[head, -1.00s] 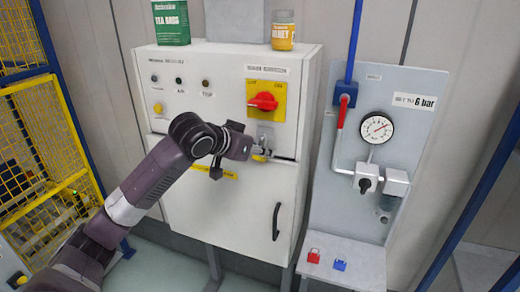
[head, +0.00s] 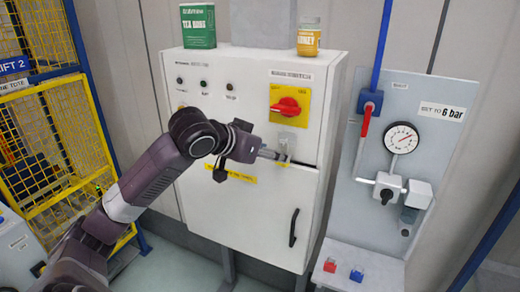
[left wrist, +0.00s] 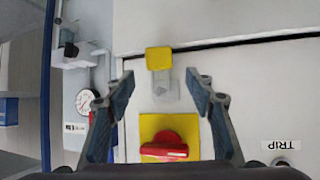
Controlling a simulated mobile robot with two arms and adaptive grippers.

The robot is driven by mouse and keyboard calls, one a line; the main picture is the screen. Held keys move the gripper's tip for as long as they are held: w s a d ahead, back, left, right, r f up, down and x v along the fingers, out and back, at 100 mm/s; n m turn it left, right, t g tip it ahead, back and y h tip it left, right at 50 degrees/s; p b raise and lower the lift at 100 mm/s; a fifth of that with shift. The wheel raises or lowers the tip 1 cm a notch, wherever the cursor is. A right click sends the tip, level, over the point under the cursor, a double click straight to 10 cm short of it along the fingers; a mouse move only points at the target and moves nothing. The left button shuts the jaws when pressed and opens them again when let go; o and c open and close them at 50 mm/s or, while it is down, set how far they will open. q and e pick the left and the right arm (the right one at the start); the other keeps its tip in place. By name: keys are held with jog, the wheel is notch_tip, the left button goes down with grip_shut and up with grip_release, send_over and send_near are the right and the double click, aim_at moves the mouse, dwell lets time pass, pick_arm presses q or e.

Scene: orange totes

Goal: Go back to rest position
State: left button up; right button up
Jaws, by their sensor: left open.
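My left gripper (head: 276,156) is in front of the grey cabinet (head: 240,225), just below its red rotary switch (head: 286,106) on a yellow plate. In the left wrist view my left gripper (left wrist: 162,88) is open, with two dark fingers spread apart and nothing between them touching both. Beyond the fingers are a grey bracket (left wrist: 166,90) and a yellow block (left wrist: 158,58) at the door's edge. The red switch (left wrist: 165,146) shows below them, inverted. My right gripper is in neither view.
A green tea tin (head: 198,27) and a honey jar (head: 308,38) stand on the cabinet. A gauge panel (head: 440,120) with a red-handled valve is at right. Red (head: 330,265) and blue (head: 357,273) padlocks lie on its shelf. A yellow mesh fence (head: 50,130) is at left.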

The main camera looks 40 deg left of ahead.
pick_arm(q)
jog(key=v, duration=0.6)
jog(key=shift+s, duration=0.2)
